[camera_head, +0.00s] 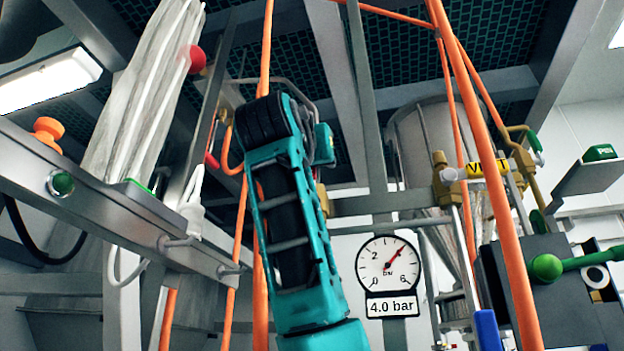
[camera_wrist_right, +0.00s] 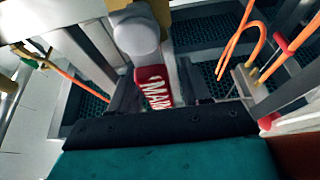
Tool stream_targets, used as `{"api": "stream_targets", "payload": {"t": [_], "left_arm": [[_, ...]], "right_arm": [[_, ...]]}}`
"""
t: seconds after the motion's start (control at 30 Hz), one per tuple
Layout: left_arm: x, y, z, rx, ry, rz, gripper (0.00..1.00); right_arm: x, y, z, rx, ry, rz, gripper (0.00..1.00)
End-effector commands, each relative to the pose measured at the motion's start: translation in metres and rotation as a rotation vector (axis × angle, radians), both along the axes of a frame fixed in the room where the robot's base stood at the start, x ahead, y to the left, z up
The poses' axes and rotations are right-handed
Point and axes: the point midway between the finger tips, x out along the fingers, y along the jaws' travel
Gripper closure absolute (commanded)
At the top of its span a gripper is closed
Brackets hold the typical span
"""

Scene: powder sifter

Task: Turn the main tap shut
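In the right wrist view, the main tap's red handle (camera_wrist_right: 152,88), lettered "MAIN", lies between the two dark fingers of my right gripper (camera_wrist_right: 158,78). The fingers stand apart on either side of it, with a gap showing on the right; contact on the left is unclear. A rounded grey cap (camera_wrist_right: 137,38) sits at the handle's far end. In the head view, my teal right arm reaches up in the middle and hides the tap and fingertips. The round gauge (camera_head: 388,268) has its needle up and right, above a "4.0 bar" sign (camera_head: 391,307). My left gripper is not in view.
Orange pipes (camera_head: 490,190) run upright right of my arm, and others lie close on its left. A green-knobbed lever (camera_head: 547,267) is far right. A steel beam (camera_head: 110,205) crosses the left.

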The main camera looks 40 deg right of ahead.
Motion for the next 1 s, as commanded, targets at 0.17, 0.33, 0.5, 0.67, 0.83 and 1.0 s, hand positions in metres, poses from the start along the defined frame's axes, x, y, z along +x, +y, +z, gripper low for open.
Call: {"api": "stream_targets", "payload": {"t": [0.17,0.33,0.5,0.67,0.83,1.0], "left_arm": [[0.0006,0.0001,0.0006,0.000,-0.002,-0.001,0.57],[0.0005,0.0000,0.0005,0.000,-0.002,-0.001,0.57],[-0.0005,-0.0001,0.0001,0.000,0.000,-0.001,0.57],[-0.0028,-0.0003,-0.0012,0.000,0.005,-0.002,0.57],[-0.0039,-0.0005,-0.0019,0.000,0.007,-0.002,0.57],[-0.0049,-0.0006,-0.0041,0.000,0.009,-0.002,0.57]], "right_arm": [[0.0000,0.0003,-0.0001,0.000,0.000,0.000,0.70],[0.0000,0.0005,-0.0001,0.000,0.000,0.000,0.86],[-0.0001,0.0006,-0.0001,0.000,0.000,0.000,1.00],[-0.0002,0.0006,-0.0001,0.000,0.000,0.000,1.00],[-0.0004,0.0006,-0.0002,0.000,0.000,0.000,1.00],[-0.0046,-0.0028,-0.0007,0.012,-0.012,0.001,1.00]]}}
